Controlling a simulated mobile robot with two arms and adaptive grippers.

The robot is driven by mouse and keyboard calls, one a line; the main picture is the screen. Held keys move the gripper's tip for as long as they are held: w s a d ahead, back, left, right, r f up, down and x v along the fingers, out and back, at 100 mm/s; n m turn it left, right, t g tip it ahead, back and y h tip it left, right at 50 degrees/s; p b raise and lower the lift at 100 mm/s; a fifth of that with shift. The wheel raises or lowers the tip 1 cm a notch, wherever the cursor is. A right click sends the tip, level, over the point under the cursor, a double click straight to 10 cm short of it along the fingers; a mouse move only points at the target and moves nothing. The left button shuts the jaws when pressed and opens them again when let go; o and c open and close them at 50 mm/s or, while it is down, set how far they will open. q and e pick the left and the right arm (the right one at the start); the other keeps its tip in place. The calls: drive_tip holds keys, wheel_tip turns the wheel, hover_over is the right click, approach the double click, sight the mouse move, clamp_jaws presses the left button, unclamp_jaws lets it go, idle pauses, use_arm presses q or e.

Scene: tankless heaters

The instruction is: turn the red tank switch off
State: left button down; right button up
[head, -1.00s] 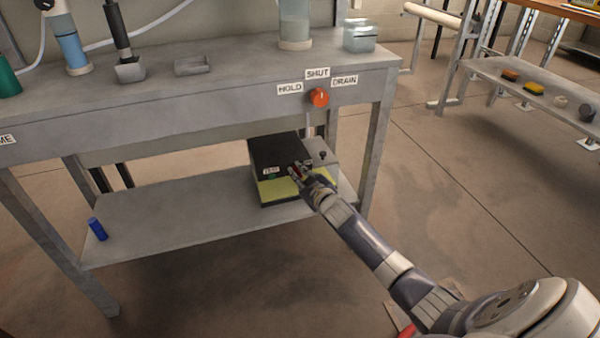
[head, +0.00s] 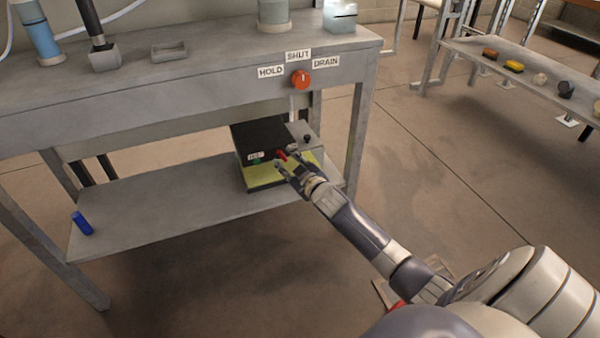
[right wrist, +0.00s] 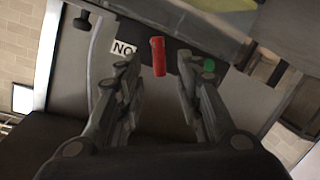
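The red tank switch (head: 282,154) is on a black-topped box (head: 259,133) with a yellow-green front, on the bench's lower shelf. In the right wrist view the red switch (right wrist: 158,56) stands as a small bar just beyond and between my fingertips. A white label (right wrist: 123,48) reading upside down as "ON" and a green round spot (right wrist: 208,65) flank it. My right gripper (head: 285,158) is open and empty at the switch; it also shows in the right wrist view (right wrist: 157,70), fingers apart either side. Contact cannot be told. My left gripper is not in view.
An orange knob (head: 301,79) with HOLD, SHUT and DRAIN labels is on the bench front above. The bench top (head: 215,65) overhangs the box. A blue cylinder (head: 82,223) is on the lower shelf (head: 150,213). A side rack (head: 470,55) stands at right.

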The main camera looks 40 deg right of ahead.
drive_tip(key=v, duration=0.9)
